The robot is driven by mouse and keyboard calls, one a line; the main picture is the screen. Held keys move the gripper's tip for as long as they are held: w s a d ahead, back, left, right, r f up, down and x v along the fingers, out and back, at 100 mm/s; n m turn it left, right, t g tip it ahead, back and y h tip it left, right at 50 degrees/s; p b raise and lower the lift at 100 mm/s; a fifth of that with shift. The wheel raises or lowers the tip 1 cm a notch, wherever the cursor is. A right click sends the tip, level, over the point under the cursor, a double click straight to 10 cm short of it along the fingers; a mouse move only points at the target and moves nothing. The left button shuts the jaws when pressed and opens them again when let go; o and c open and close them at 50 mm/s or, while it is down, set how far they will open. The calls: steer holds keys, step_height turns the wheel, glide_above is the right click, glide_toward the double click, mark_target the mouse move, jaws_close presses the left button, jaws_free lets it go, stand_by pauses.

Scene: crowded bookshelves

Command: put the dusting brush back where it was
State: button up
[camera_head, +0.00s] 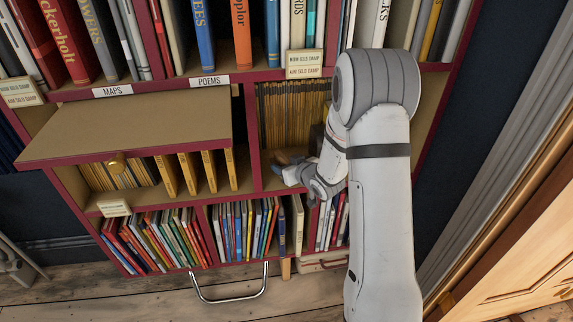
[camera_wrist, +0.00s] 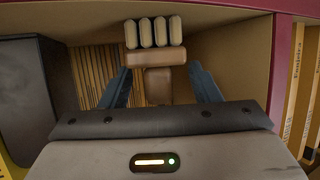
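The dusting brush (camera_wrist: 156,58) lies in a shelf compartment in the wrist view. It has a tan block, a short handle and several pale rounded tufts pointing away from me. My gripper (camera_wrist: 160,68) is open, with its two dark blue fingers on either side of the brush. A clear gap shows between each finger and the handle. Whether the fingertips touch the block cannot be told. In the head view my gripper (camera_head: 288,160) reaches into the middle compartment, right of the raised flap. The brush is too small and covered to make out there.
A dark box (camera_wrist: 27,103) stands left of my gripper in the wrist view, with thin yellow volumes (camera_wrist: 92,75) behind. A red divider (camera_wrist: 289,70) stands at right. In the head view, a brown flap door (camera_head: 130,125) sticks out left of my arm, and books (camera_head: 240,228) fill the shelf below.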

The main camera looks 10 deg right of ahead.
steer(key=shift+o, duration=0.5)
steer(key=shift+r, duration=0.1)
steer(key=shift+s+d+r, duration=0.1)
steer(key=shift+r, duration=0.1)
steer(key=s+d+r+m+g+h+p, duration=0.1)
steer(key=s+d+r+h, duration=0.1)
steer(key=s+d+r, duration=0.35)
steer(key=s+d+r+m+g+h+p, duration=0.1)
steer(key=s+d+r+g+h, duration=0.15)
steer(key=s, duration=0.55)
steer(key=s+a+r+m+g, duration=0.1)
steer(key=s+r+g, duration=0.1)
steer(key=s, duration=0.5)
steer(key=s+a+r+g, duration=0.2)
steer(key=s+g, duration=0.1)
steer(key=s, duration=0.4)
steer(key=s+a+r+m+g, duration=0.1)
steer(key=s+a+r+g, duration=0.1)
steer(key=s, duration=0.5)
steer(key=shift+m+h, duration=0.3)
steer(key=shift+h, duration=0.05)
steer(key=shift+s+r+g, duration=0.1)
steer(key=shift+g, duration=0.15)
